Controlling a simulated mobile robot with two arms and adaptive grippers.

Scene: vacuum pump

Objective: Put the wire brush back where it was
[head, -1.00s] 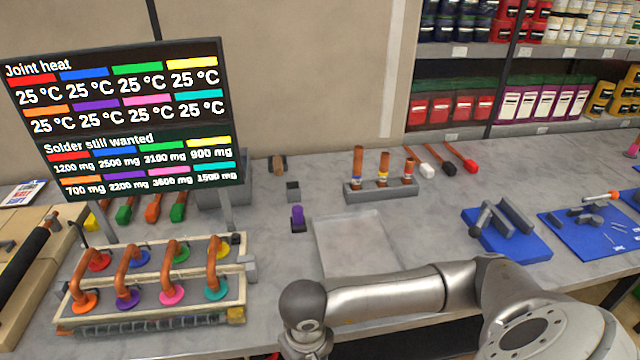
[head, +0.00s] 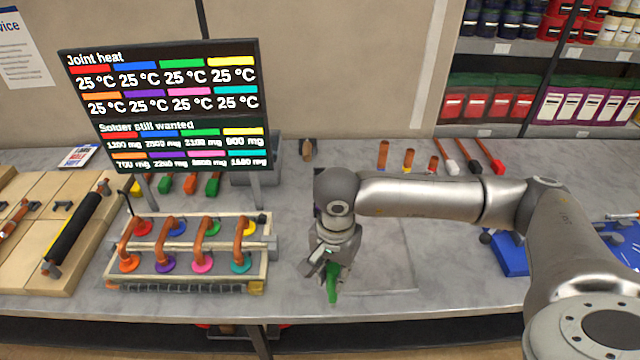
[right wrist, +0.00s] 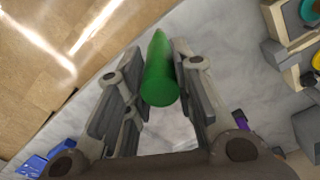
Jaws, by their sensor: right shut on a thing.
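My right gripper (head: 330,265) is shut on a green, tapered tool (head: 332,286) above the front of the bench, in front of the grey plate (head: 388,262). The tool also shows between the two fingers in the right wrist view (right wrist: 160,72). I see only its green part; no bristles show, so I cannot tell for sure that it is the wire brush. Green and orange handles (head: 212,184) lie behind the pipe rack, under the sign. My left gripper is not in view.
The rack with copper pipes and coloured discs (head: 190,276) stands left of my right gripper, with the sign (head: 165,105) behind it. My right arm hides part of the bench's middle. Bare bench lies between rack and gripper.

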